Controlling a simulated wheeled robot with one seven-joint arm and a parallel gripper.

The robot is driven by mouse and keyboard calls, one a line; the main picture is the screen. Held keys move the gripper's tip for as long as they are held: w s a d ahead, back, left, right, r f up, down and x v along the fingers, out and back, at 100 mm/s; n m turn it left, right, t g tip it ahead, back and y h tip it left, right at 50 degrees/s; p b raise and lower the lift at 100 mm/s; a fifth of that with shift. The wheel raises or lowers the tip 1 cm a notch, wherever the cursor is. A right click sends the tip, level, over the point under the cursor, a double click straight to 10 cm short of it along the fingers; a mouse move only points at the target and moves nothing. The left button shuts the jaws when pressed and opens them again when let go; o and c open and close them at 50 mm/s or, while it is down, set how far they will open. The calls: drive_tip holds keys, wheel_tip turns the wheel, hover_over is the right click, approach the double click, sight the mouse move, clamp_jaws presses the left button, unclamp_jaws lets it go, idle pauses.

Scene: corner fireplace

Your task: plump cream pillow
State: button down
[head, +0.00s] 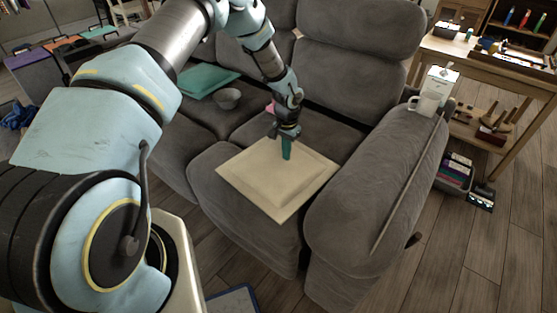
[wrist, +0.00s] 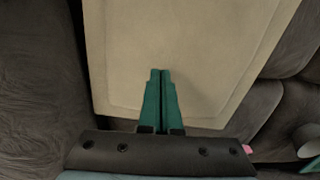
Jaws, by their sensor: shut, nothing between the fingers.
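The cream pillow (head: 268,185) lies flat on the right seat of the grey sofa, its near corner reaching the seat's front edge. It has a flat border around a raised middle. My gripper (head: 287,154) points down over the pillow's far part, its teal fingers shut with nothing between them. In the wrist view the pillow (wrist: 190,50) fills the upper middle, and the gripper's fingertips (wrist: 160,74) show in front of it. I cannot tell whether the fingertips touch the pillow.
The sofa armrest (head: 385,185) rises right of the pillow and holds a white mug (head: 423,104) and a carton (head: 440,85). A wooden table (head: 490,62) stands at the right.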

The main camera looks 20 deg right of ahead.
sight(279, 159)
drive_tip(key=shift+f, duration=0.15)
idle(0.3)
drive_tip(key=shift+f+b, duration=1.05)
drive_tip(key=shift+f, duration=0.2)
drive_tip(key=shift+r, duration=0.1)
drive_tip(key=shift+w+a+r+p, duration=0.3)
drive_tip(key=shift+w+a+r, duration=0.1)
drive_tip(key=shift+w+r, duration=0.35)
drive_tip(key=shift+w+a+r+p, duration=0.3)
drive_tip(key=shift+w+r, duration=0.25)
drive_tip(key=shift+w, duration=0.35)
drive_tip(key=shift+f, duration=0.15)
drive_tip(key=shift+f+b, duration=1.1)
drive_tip(key=shift+f, duration=0.15)
